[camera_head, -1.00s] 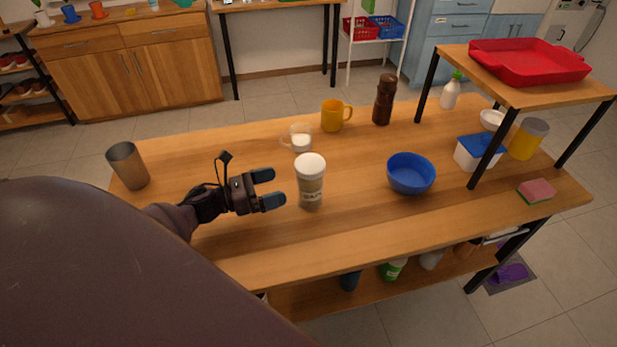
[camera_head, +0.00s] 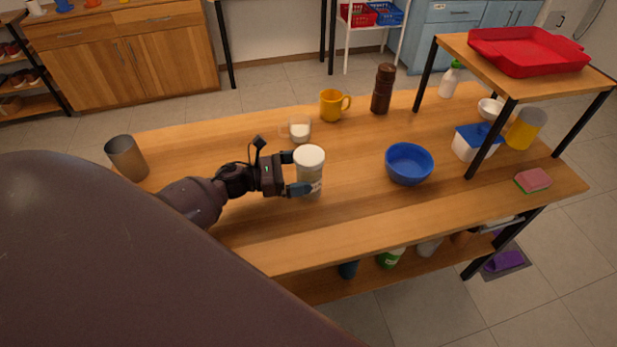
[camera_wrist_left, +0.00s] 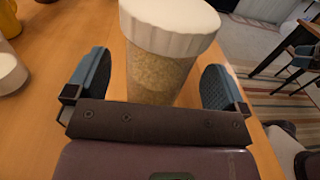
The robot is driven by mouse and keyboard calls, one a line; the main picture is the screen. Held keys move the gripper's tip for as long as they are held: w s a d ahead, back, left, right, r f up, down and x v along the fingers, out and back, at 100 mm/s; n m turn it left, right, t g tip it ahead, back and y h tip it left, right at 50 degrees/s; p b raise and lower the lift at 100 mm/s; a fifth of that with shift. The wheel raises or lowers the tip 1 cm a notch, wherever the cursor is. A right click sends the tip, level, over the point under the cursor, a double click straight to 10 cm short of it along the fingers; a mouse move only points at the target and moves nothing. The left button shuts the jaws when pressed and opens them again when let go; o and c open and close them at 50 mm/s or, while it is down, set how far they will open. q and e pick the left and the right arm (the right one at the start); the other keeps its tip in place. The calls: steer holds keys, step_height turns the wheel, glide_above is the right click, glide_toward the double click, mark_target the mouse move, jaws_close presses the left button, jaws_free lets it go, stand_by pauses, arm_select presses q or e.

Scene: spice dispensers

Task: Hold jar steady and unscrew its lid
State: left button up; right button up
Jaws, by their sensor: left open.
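The jar (camera_head: 311,181) stands upright on the wooden table, with a white lid (camera_head: 309,157) on top and pale grainy contents. The jar also shows close up in the left wrist view (camera_wrist_left: 155,75), under its white lid (camera_wrist_left: 170,22). My left gripper (camera_head: 298,172) is open, with its blue-grey fingers on either side of the jar. In the left wrist view the left gripper (camera_wrist_left: 157,80) shows a gap between each finger and the jar. My right gripper is not in view.
A clear glass cup (camera_head: 299,130) and a yellow mug (camera_head: 333,105) stand behind the jar. A blue bowl (camera_head: 409,163) is to its right, a brown grinder (camera_head: 382,89) at the back. A metal cup (camera_head: 127,158) stands at left. The table front is clear.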

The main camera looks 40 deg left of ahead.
mark_target(310, 170)
arm_select(q)
steer(key=shift+x, duration=1.55)
steer(key=shift+a, duration=0.1)
steer(key=c, duration=1.1)
